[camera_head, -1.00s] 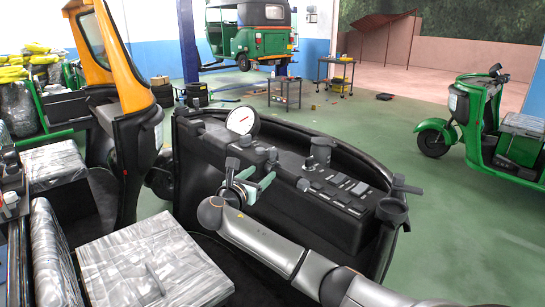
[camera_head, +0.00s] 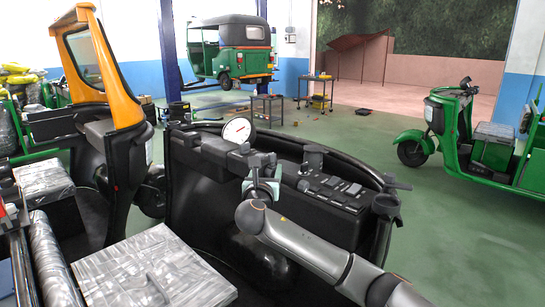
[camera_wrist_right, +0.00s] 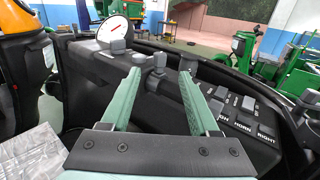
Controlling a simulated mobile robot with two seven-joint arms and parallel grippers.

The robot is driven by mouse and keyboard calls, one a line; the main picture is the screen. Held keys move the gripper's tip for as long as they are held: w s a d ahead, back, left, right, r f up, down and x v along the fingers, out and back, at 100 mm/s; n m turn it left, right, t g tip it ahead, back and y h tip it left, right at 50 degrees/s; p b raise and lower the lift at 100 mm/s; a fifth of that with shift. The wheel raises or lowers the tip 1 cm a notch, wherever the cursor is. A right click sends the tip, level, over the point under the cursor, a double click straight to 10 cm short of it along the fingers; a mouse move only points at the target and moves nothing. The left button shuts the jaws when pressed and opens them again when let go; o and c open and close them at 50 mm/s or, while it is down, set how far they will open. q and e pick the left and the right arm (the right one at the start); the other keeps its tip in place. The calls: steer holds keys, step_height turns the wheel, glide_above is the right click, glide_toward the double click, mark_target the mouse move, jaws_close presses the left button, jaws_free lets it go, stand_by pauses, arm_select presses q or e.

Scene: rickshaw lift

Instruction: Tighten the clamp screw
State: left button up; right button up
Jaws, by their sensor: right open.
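A black dashboard panel (camera_head: 215,172) carries a round white dial (camera_head: 237,131) with a red needle. The dial also shows in the right wrist view (camera_wrist_right: 113,31). Small dark knobs stand along the panel's top edge; I cannot tell for certain which is the clamp screw. One dark knob (camera_wrist_right: 155,66) shows between the two green fingers of my right gripper (camera_wrist_right: 159,76), just beyond their tips. My right gripper (camera_head: 263,186) is open with nothing held, close over the panel edge. My left gripper is out of view.
A row of labelled switches (camera_wrist_right: 247,118) lies to the right of my right fingers. A grey patterned seat (camera_head: 150,268) is at the front left. Open green floor (camera_head: 440,240) lies to the right.

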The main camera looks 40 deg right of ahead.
mark_target(272, 156)
steer(key=x, duration=1.1)
jaws_close()
stand_by(0.4)
